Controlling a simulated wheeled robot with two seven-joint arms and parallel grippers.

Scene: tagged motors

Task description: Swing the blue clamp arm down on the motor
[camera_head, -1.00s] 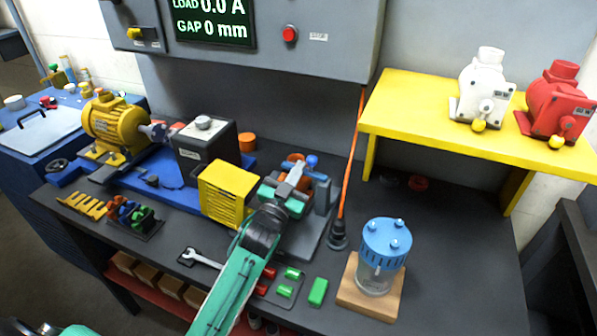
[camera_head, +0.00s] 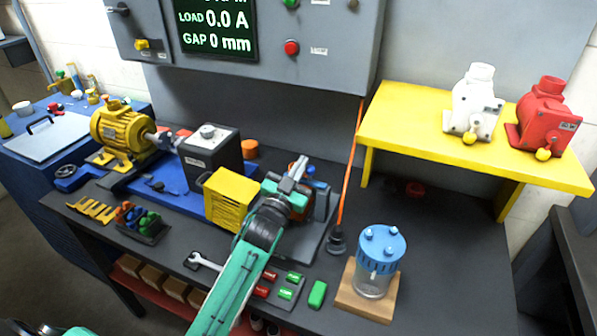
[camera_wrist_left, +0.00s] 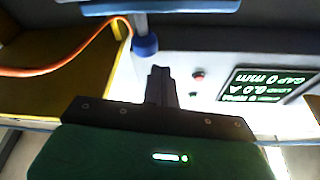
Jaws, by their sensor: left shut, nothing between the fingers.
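The blue clamp arm shows by its round blue knob (camera_head: 311,170), partly behind my left gripper (camera_head: 299,164) in the head view. The knob (camera_wrist_left: 145,46) also shows in the left wrist view, with a blue-grey bar above it in the picture. My left gripper is shut and empty. Its fingertips (camera_wrist_left: 160,72) appear close to the knob in the wrist view; I cannot tell whether they touch. An orange-brown part, perhaps the motor (camera_head: 301,206), shows under the gripper in the grey fixture (camera_head: 322,204) and is mostly hidden. My right gripper is out of view.
A yellow box (camera_head: 228,200) stands left of the fixture. An orange cable (camera_head: 349,170) hangs at its right. A blue-lidded jar (camera_head: 380,250) stands on a wooden block. A yellow shelf (camera_head: 410,115) holds a white and a red motor. The bench between jar and shelf is mostly clear.

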